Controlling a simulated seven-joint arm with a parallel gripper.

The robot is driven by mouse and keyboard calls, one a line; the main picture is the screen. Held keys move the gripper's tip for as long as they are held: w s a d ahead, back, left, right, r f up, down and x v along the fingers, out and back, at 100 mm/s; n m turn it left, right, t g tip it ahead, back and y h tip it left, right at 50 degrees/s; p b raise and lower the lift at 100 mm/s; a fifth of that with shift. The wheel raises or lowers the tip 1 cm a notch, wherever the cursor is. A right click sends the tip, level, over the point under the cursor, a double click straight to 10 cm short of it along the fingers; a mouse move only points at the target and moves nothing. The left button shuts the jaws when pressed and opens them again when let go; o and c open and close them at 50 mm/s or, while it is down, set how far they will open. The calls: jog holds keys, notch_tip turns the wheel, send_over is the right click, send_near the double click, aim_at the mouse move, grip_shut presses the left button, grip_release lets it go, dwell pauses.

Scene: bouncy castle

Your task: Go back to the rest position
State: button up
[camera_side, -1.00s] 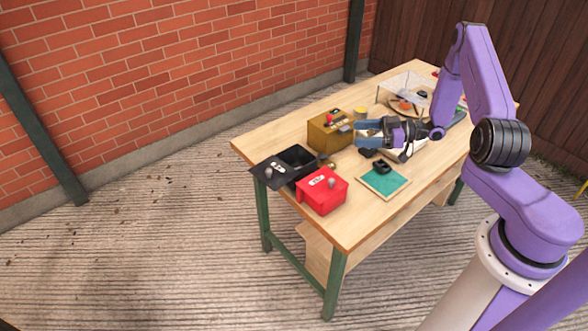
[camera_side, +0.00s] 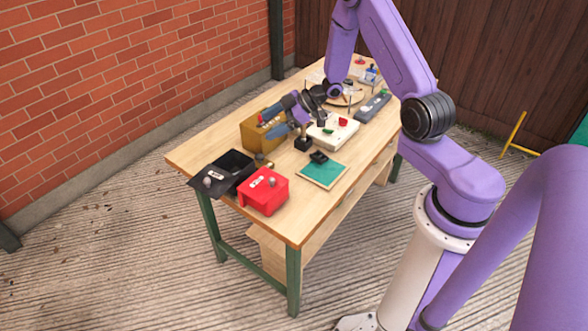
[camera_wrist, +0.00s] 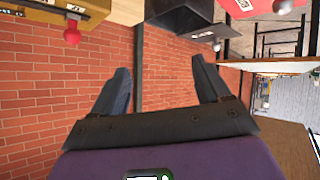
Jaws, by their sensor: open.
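My gripper (camera_side: 270,124) is above the workbench, in front of the mustard box (camera_side: 255,138) in the side view. Its fingers point left and partly cover that box. In the wrist view my gripper (camera_wrist: 162,68) has its two dark fingers spread wide, with only brick wall seen between them. It holds nothing. Whether a finger touches the mustard box cannot be told.
A brick wall (camera_side: 120,70) stands behind. The bench's front edge is clear.

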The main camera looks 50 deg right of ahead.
jog(key=s+a+r+g+h, duration=0.1)
jog(key=s+a+r+h, duration=0.3)
jog(key=a, duration=0.3)
jog(key=s+a+r+g+h, duration=0.1)
jog(key=s+a+r+g, duration=0.1)
jog(key=s+a+r, duration=0.35)
jog(key=s+r+g+h, duration=0.1)
jog(key=s+r+g, duration=0.1)
jog(key=s, duration=1.1)
jog(key=s+r+n+g+h, duration=0.1)
jog(key=s+r+g, duration=0.2)
jog(key=s, duration=1.1)
jog(key=shift+a+r+n, duration=0.3)
jog(key=shift+a+r, duration=0.15)
jog(key=shift+r, duration=0.25)
